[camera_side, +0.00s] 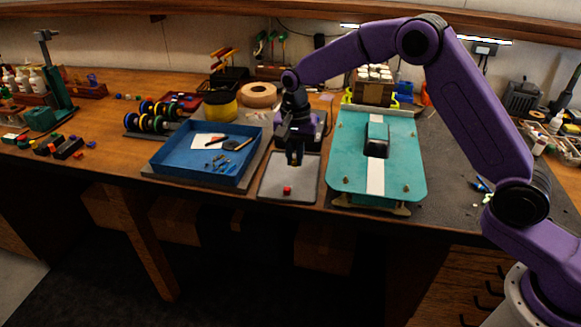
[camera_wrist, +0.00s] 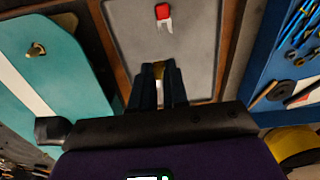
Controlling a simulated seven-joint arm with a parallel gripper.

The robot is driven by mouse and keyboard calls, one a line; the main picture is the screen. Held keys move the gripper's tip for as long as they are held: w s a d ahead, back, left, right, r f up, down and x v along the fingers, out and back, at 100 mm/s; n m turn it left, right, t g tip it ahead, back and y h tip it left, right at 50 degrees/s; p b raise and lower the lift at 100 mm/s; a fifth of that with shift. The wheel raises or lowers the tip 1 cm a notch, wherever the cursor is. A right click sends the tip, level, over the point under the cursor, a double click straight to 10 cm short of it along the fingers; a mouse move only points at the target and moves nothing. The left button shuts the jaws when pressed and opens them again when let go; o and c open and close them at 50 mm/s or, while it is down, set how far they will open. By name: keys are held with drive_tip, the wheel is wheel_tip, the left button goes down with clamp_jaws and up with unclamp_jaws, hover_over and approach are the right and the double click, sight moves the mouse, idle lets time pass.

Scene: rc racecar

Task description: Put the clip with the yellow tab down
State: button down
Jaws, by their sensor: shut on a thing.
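My gripper (camera_side: 294,160) is above the grey tray (camera_side: 305,178) in the side view, pointing down. In the wrist view its fingers (camera_wrist: 158,88) are closed together over the same tray (camera_wrist: 200,50). A small yellowish piece (camera_wrist: 158,70) shows between the fingertips; it looks like the yellow tab of the held clip, and the rest of the clip is hidden by the fingers. A clip with a red tab (camera_wrist: 163,12) lies on the tray, apart from my gripper, and shows as a red spot (camera_side: 287,190) near the tray's front edge in the side view.
A blue tray (camera_side: 165,170) with several clips and tools stands left of the grey tray. A teal car body (camera_side: 350,160) with a white stripe stands to the right. A yellow tape roll (camera_side: 220,105) is behind. The grey tray is bare around the red-tabbed clip.

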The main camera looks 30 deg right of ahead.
sight(291, 178)
drive_tip(key=shift+w+a+f, duration=0.2)
drive_tip(key=shift+w+f, duration=0.55)
drive_tip(key=shift+f, duration=1.65)
drive_tip(key=c, duration=1.1)
unclamp_jaws()
drive_tip(key=shift+f, duration=0.15)
wheel_tip(291, 178, up, 12)
drive_tip(key=shift+r, duration=0.2)
